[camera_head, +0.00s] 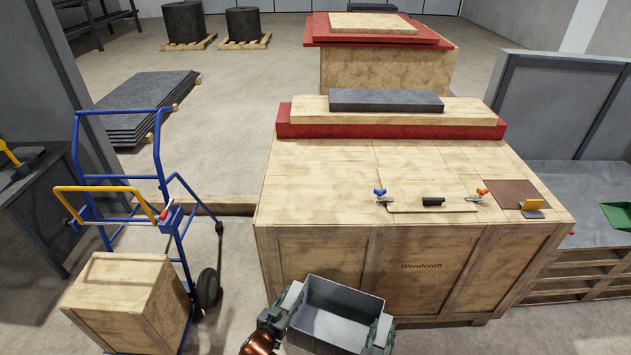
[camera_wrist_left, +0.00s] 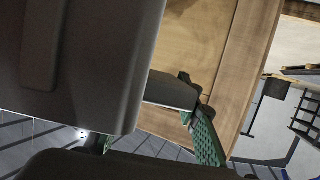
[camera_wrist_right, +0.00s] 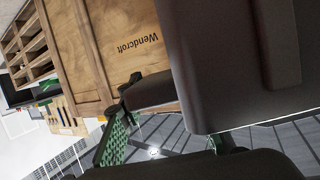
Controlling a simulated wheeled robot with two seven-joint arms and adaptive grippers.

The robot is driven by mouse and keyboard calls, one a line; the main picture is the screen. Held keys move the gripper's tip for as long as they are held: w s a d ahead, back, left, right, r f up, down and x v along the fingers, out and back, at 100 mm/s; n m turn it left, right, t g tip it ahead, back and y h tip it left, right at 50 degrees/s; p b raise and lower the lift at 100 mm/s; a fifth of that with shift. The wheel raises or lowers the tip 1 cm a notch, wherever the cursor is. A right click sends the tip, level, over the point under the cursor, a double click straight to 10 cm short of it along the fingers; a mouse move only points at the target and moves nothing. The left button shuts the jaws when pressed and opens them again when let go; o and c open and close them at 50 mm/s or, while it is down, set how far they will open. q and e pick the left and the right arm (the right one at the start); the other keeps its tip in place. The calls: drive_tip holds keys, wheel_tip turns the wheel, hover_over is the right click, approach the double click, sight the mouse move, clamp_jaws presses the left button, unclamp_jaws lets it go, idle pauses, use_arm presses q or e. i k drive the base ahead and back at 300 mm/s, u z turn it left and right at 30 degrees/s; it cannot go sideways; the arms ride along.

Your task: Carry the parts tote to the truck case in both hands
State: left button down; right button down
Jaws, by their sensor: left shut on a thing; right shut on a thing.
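The parts tote (camera_head: 335,312) is a grey open box, empty as far as I can see, held level in front of the truck case. My left gripper (camera_head: 287,302) is shut on its left side, and my right gripper (camera_head: 380,332) is shut on its right side. The truck case (camera_head: 330,255) is a large wooden crate marked "Wendcroft", just beyond the tote. The tote hangs lower than the case's top, apart from it in the head view.
A blue hand truck (camera_head: 160,165) with a wooden box (camera_head: 120,285) stands left. The case top's left front is clear.

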sight(114, 281)
drive_tip(key=u, duration=2.9)
drive_tip(key=i, duration=2.2)
drive_tip(key=z, duration=2.1)
